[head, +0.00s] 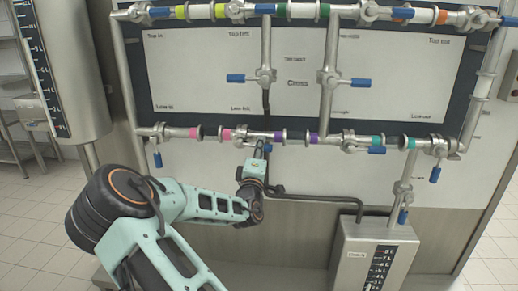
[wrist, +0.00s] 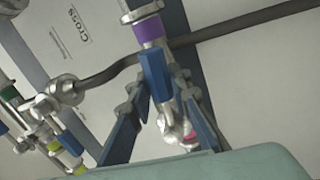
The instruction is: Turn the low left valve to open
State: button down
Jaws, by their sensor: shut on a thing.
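The low left valve (head: 241,134) sits on the lower pipe between pink and purple bands, under the Low-left label. My gripper (head: 260,149) is in front of the pipe just right of the valve body and hides most of its handle. In the wrist view, the fingers of my gripper (wrist: 165,105) are on both sides of the valve's blue handle (wrist: 156,72), shut on it. The handle appears to run along the pipe there, from the metal valve body (wrist: 176,130) towards the purple band (wrist: 148,29). Finger contact is partly hidden.
The low right valve (head: 349,141) is farther right on the same pipe. A cross valve (head: 264,77) stands above my gripper. A dark hose (head: 310,197) leads right to a metal box (head: 375,255). A steel column (head: 72,75) stands at left.

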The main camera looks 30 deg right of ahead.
jog(key=shift+r+n, duration=0.45)
jog(key=shift+n, duration=0.35)
jog(key=c, duration=1.7)
grip_release()
jog(key=shift+c, duration=0.2)
jog(key=shift+s, duration=0.1)
jog(key=v, duration=1.2)
